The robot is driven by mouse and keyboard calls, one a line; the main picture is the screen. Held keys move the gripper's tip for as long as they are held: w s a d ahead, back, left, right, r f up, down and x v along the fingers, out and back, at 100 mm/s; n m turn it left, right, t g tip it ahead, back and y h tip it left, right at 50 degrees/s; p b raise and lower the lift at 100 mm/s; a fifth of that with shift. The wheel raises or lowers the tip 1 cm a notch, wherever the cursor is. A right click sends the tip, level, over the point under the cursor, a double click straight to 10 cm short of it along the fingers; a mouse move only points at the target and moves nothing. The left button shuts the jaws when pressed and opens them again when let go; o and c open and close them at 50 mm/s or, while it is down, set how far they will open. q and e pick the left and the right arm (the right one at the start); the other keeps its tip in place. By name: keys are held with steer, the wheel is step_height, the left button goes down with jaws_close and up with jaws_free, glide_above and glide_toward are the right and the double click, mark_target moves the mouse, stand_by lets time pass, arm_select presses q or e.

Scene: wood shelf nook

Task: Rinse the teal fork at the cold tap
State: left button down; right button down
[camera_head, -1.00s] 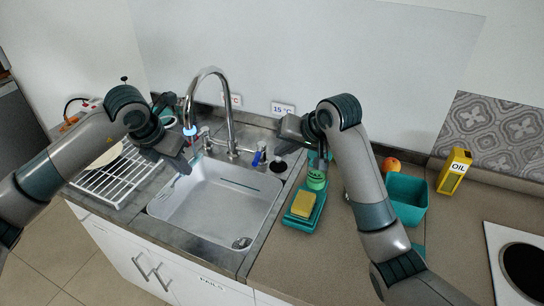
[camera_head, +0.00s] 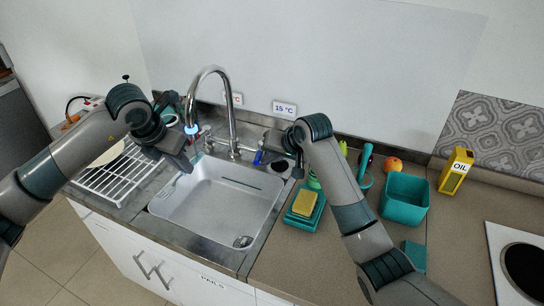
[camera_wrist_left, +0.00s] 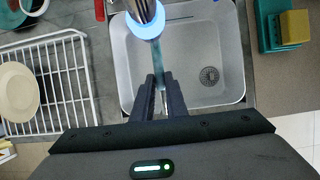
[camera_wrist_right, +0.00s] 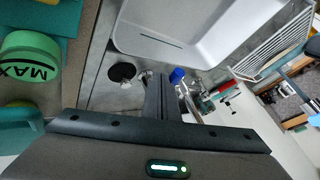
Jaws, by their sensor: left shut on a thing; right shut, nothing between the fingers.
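My left gripper (camera_head: 185,163) is shut on the teal fork, over the left part of the sink (camera_head: 222,207). The fork (camera_wrist_left: 159,66) shows as a thin bluish strip between the fingers in the left wrist view, just below the spout. The tap (camera_head: 231,110) has a glowing blue ring (camera_head: 191,130) at its outlet. I cannot tell whether water runs. The blue cold lever (camera_head: 258,157) is right of the tap; it also shows in the right wrist view (camera_wrist_right: 177,75). My right gripper (camera_wrist_right: 163,98) is shut and empty, its fingertips close to the lever; contact is unclear.
A "15 °C" label (camera_head: 284,108) is on the wall behind the lever. A red lever (camera_wrist_right: 223,90) is beyond the blue one. A yellow sponge (camera_head: 304,203) on a teal holder and a green container (camera_wrist_right: 28,66) are near my right arm. A white rack (camera_head: 108,181) is left.

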steer(key=shift+s+a, duration=0.2)
steer(key=shift+a, duration=1)
arm_select(q)
steer(key=shift+d, duration=0.15)
arm_select(e)
steer(key=shift+r, duration=0.1)
steer(key=shift+s+a+r, duration=0.1)
steer(key=shift+s+r, duration=0.3)
steer(key=shift+r, duration=0.15)
steer(key=v, duration=0.8)
steer(key=shift+s, duration=0.55)
arm_select(q)
steer(key=shift+s, duration=0.1)
